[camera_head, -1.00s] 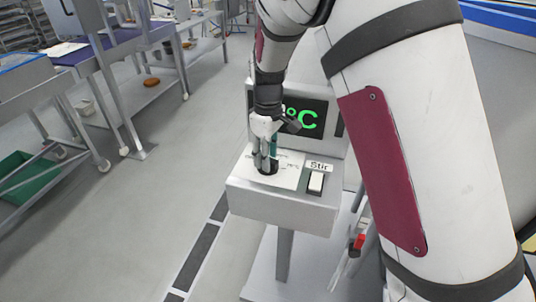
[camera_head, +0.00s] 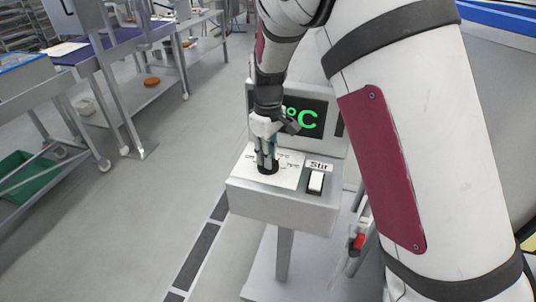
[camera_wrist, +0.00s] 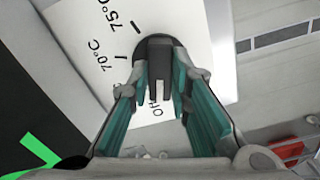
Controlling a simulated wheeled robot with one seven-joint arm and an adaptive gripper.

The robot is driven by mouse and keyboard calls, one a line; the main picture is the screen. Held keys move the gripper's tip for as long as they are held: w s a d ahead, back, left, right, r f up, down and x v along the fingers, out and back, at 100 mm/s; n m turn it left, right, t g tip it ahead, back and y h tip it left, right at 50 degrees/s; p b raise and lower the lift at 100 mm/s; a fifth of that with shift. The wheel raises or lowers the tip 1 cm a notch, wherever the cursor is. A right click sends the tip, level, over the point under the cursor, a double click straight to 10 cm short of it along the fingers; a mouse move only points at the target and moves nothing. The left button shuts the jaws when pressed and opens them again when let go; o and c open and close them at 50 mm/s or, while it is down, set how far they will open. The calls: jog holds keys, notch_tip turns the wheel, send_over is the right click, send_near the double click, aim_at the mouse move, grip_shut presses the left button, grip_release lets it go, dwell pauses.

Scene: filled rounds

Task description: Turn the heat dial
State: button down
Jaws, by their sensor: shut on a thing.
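The heat dial (camera_head: 268,167) is a dark round knob on a white scale plate (camera_head: 288,180) on top of a grey control box. In the wrist view the dial (camera_wrist: 154,48) lies between my fingertips, and the plate (camera_wrist: 95,25) shows 70°C and 75°C marks. My gripper (camera_head: 266,160) points down from above and is shut on the dial. It also shows in the wrist view (camera_wrist: 156,85), with teal finger pads on both sides of the knob. The display (camera_head: 305,118) shows a green °C; my arm hides its digits.
A white Stir switch (camera_head: 316,182) sits right of the dial on the same box (camera_head: 280,207). Benches (camera_head: 125,60) stand at the left, with a green crate (camera_head: 28,178) below. The floor between is clear.

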jog(key=m, duration=0.5)
jog(key=shift+p, duration=0.35)
jog(key=m, duration=0.4)
jog(key=shift+p, duration=0.35)
jog(key=m, duration=0.5)
jog(key=shift+p, duration=0.35)
jog(key=m, duration=0.4)
jog(key=shift+m+p, duration=0.3)
jog(key=shift+m, duration=0.1)
jog(key=c, duration=1.5)
grip_release()
